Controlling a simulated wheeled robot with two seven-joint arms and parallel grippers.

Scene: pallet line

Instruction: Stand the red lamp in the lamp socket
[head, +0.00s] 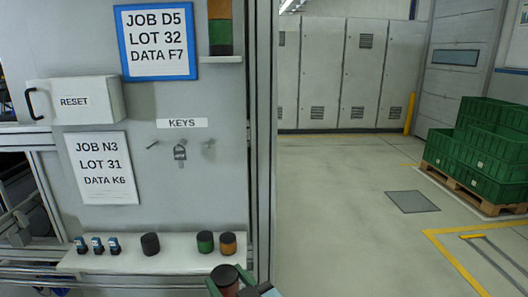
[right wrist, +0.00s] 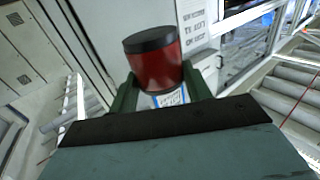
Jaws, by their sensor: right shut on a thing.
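The red lamp is a short red cylinder with a black top; it shows at the bottom of the head view (head: 226,283) and large in the right wrist view (right wrist: 155,66). My right gripper (head: 231,284) is shut on it, with a green finger on either side, also in the right wrist view (right wrist: 160,90). It holds the lamp in front of the white shelf. A stack of coloured lamp segments (head: 220,30) stands on a small bracket (head: 222,59) high on the panel; its top is cut off. I cannot tell which part is the lamp socket. My left gripper is not in view.
The white shelf (head: 135,264) bears a black cylinder (head: 150,244), a green lamp (head: 205,242), an orange lamp (head: 228,244) and small blue-and-black items (head: 97,245). Above hang keys (head: 180,153) and a RESET box (head: 75,101).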

